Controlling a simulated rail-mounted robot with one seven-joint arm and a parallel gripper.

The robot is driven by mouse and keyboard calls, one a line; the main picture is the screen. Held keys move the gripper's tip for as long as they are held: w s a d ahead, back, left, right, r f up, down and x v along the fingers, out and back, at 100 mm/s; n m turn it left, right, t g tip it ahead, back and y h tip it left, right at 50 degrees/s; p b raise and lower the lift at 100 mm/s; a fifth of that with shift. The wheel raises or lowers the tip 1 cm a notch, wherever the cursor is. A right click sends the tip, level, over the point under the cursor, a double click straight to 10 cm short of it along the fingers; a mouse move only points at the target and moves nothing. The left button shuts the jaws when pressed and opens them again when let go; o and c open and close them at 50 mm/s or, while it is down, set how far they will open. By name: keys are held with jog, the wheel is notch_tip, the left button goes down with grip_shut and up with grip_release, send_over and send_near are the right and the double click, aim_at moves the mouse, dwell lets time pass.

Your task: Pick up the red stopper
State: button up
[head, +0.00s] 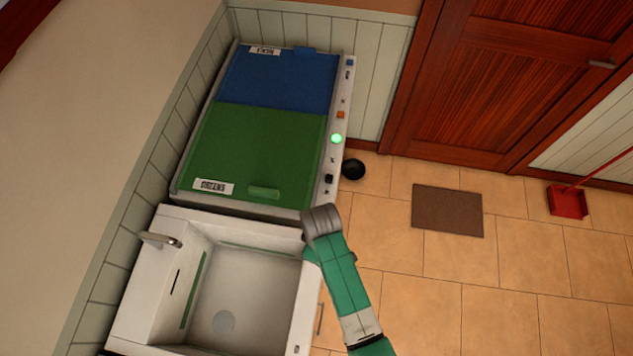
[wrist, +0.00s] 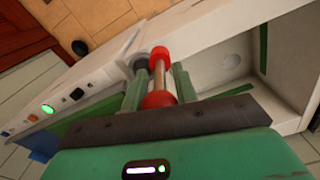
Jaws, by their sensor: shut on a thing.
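The red stopper (wrist: 158,100) shows in the wrist view as a pale shaft with a red part at each end. It lies between the two green fingers of my gripper (wrist: 160,75), which is shut on it. A dark grey round piece (wrist: 140,63) is beside its upper end; I cannot tell what it belongs to. The stopper is seen against the white unit's edge, and I cannot tell whether it touches that surface. In the head view my arm reaches to the corner between the sink and the appliance; the fingers and stopper are hidden there.
The white sink (head: 137,285) is at lower left in the head view. The appliance with a green panel (head: 255,150) and a blue panel (head: 280,78) stands behind it, with buttons along its right edge. A black bowl (head: 353,169) and brown mat (head: 447,210) lie on the floor.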

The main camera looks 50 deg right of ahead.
jog(key=s+a+r, duration=0.1)
jog(key=s+a, duration=0.6)
jog(key=s, duration=0.1)
jog(key=shift+s, duration=0.2)
